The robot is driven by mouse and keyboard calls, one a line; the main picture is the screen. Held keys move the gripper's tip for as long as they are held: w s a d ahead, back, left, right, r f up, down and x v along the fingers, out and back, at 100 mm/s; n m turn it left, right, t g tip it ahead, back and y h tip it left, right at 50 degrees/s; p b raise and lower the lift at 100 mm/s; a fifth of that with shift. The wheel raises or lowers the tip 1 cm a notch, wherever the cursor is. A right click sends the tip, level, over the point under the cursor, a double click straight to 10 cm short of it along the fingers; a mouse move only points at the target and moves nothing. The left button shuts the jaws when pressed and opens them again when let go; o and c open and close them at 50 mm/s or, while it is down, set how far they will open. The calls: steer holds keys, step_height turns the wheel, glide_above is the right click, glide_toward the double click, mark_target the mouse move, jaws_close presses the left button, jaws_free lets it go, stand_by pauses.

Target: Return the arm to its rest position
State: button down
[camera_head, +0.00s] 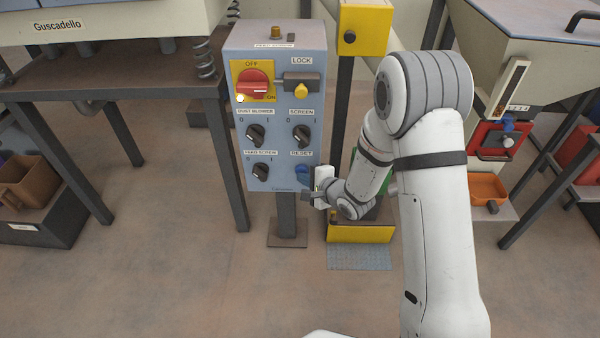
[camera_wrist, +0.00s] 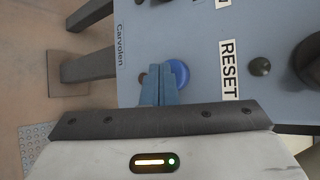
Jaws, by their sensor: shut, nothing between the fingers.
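My arm (camera_head: 432,200) reaches down and left from the right side of the head view, bent at the elbow, to the blue-grey control panel (camera_head: 275,55). My gripper (camera_wrist: 160,84) is shut and empty, its fingertips at the blue RESET button (camera_wrist: 177,75) on the panel. I cannot tell whether the fingertips touch the button. In the head view the button (camera_head: 302,174) shows at the panel's lower right, with my wrist just right of it.
The panel carries a red rotary switch (camera_head: 254,86), a yellow LOCK knob (camera_head: 300,91) and several black knobs. A hopper machine (camera_head: 530,60) is at right, a dark-legged table (camera_head: 110,82) at left. The front floor is clear.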

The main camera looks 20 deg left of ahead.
steer(key=shift+s+d, duration=0.2)
steer(key=shift+s, duration=0.55)
steer(key=shift+s+d, duration=0.25)
steer(key=shift+s, duration=0.7)
steer(key=shift+s+d, duration=0.2)
steer(key=shift+s, duration=0.8)
steer(key=shift+s+d, duration=0.25)
steer(key=shift+s, duration=0.7)
